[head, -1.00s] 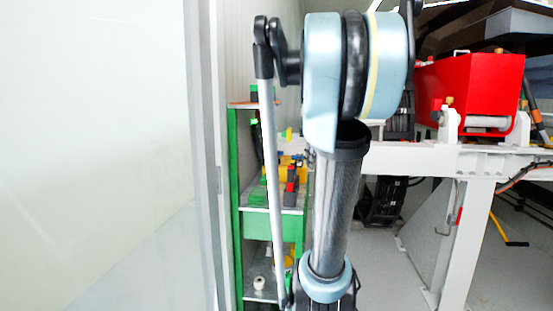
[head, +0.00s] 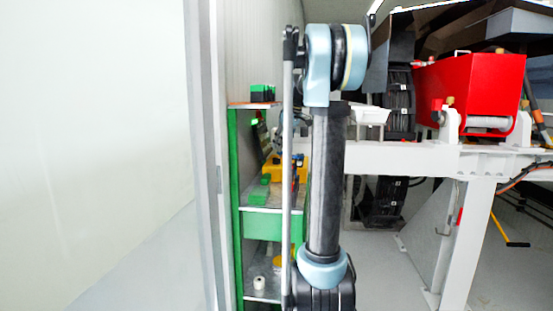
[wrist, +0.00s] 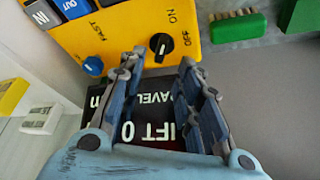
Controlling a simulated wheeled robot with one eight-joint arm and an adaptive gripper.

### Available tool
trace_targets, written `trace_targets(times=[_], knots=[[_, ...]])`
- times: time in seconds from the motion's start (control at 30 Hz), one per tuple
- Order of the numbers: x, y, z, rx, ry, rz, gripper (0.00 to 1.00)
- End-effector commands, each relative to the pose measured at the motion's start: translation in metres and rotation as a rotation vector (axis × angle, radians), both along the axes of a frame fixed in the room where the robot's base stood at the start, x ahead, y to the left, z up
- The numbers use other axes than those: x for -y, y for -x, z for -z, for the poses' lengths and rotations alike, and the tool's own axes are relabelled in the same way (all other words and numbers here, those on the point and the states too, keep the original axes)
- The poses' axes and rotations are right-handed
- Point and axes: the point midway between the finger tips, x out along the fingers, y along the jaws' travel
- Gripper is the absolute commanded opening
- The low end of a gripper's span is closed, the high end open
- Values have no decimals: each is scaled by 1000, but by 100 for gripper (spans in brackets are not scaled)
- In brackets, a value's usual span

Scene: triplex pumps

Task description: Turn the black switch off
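The black switch (wrist: 160,46) is a round knob with a pale pointer mark on a yellow panel (wrist: 135,30) in the wrist view. "ON" is printed above it and "OFF" to its right; I cannot tell exactly which way the mark points. My gripper (wrist: 160,62) is open, its two blue-grey fingers spread just below the knob, one to each side. Nothing is between the fingertips, and they look apart from the knob. In the head view my arm hides most of the yellow box (head: 302,162), and the knob cannot be made out there.
A black label plate (wrist: 150,118) lies below, between the fingers. A green brush (wrist: 238,25) is to the right. A green shelf (head: 275,224) and a red tank (head: 470,85) stand in the head view.

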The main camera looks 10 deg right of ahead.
Motion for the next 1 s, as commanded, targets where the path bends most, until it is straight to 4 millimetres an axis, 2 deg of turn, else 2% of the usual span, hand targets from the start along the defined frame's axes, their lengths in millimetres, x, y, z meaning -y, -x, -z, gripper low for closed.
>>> trace_targets(times=[0.2, 0.4, 0.6, 0.83, 0.97, 1.0], knots=[[-7, -9, 29, 0, 0, 1, 32], [-13, -15, 50, -1, -1, 2, 32], [-15, -17, 59, 0, 0, 2, 32], [-15, -17, 59, 0, 0, 2, 32], [-15, -17, 59, 0, 0, 2, 2], [-15, -17, 59, 0, 0, 2, 0]])
